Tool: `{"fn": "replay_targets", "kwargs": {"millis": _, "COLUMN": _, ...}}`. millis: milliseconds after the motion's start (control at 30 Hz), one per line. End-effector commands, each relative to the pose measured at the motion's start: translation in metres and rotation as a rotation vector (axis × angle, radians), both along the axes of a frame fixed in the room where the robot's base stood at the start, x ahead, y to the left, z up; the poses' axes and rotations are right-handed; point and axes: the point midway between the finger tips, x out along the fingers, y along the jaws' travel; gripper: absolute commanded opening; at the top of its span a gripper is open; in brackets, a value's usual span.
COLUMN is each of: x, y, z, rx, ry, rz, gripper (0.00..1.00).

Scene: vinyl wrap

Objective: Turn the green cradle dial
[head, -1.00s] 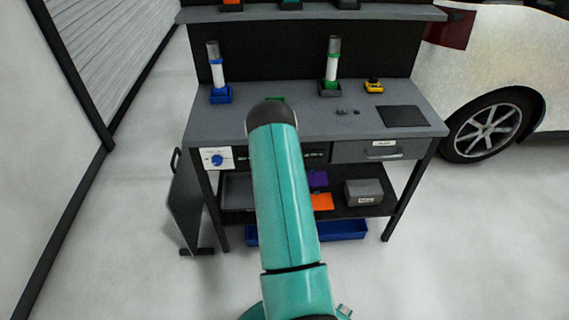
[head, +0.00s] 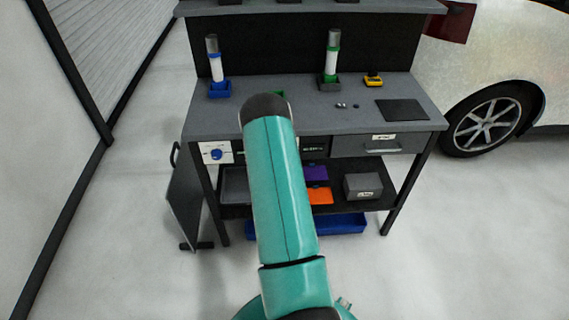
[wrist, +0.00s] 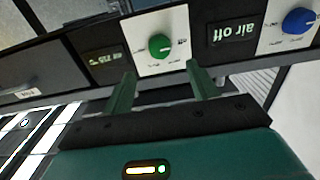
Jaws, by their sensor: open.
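The green dial (wrist: 160,46) sits on a white square plate on the bench front in the wrist view, which shows the bench upside down. My gripper (wrist: 160,69) is open, with one finger to each side below the dial in the picture. The fingers look short of the knob, and nothing is between them. In the head view my teal arm hides the green dial and the gripper. A green-collared cylinder stands in the dark cradle (head: 329,84) on the bench top.
A blue dial (wrist: 298,20) on its own plate is to the right in the wrist view, past an "air off" display (wrist: 231,30). It also shows in the head view (head: 216,154). A drawer (head: 380,146) is at the bench's right. A grey panel (head: 188,200) stands left.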

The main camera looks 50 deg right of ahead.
Motion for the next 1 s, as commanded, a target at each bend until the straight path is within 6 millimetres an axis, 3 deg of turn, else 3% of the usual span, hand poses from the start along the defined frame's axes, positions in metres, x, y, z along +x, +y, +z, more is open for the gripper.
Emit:
{"fn": "replay_targets", "kwargs": {"millis": 100, "x": -0.017, "y": 0.019, "z": -0.001, "rx": 0.002, "ry": 0.003, "rz": -0.001, "gripper": 0.59}}
{"fn": "replay_targets", "kwargs": {"millis": 300, "x": -0.033, "y": 0.036, "z": -0.001, "rx": 0.001, "ry": 0.002, "rz": -0.001, "gripper": 0.59}}
{"fn": "replay_targets", "kwargs": {"millis": 1000, "x": -0.033, "y": 0.039, "z": 0.001, "rx": 0.001, "ry": 0.001, "rz": 0.0, "gripper": 0.59}}
